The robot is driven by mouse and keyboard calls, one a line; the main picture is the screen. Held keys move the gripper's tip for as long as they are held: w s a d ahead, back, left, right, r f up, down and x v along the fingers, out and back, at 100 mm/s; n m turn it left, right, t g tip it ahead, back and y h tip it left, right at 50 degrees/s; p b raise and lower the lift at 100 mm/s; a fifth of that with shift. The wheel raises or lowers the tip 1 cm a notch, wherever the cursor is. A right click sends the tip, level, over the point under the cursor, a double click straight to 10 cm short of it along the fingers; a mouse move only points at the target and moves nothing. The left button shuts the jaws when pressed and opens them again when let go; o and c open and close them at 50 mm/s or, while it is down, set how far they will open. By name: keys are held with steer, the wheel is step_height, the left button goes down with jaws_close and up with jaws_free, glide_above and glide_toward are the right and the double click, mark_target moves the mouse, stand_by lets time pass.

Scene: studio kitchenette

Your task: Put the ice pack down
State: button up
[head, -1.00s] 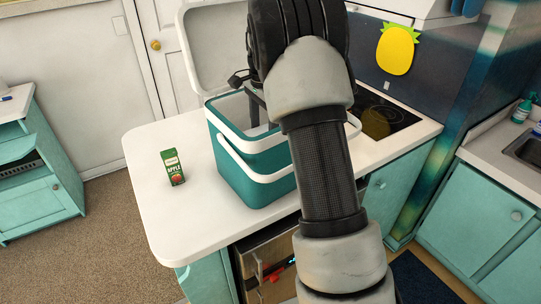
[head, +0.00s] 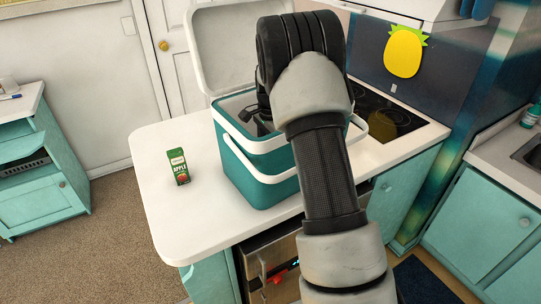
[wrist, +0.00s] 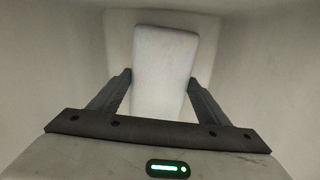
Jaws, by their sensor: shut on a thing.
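The ice pack (wrist: 164,55) is a pale, whitish block in the wrist view. It stands between the two fingers of my gripper (wrist: 159,80), which is shut on it. Pale inner walls of the cooler surround them. In the head view the teal and white cooler (head: 262,162) stands on the counter with its lid (head: 222,40) open. My gripper reaches down into the cooler, so its fingers and the ice pack are hidden there. I cannot tell whether the ice pack touches the cooler's floor.
A green apple juice box (head: 180,167) stands on the white counter (head: 165,215) left of the cooler. The cooler's white handle crosses its front. A dark cooktop (head: 388,115) lies to the right behind my arm. The counter's left part is otherwise clear.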

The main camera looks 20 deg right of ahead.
steer(key=o, duration=1.4)
steer(key=shift+f, duration=0.1)
step_height(320, 180, up, 12)
steer(key=shift+r+p, duration=0.15)
steer(key=shift+p, duration=0.2)
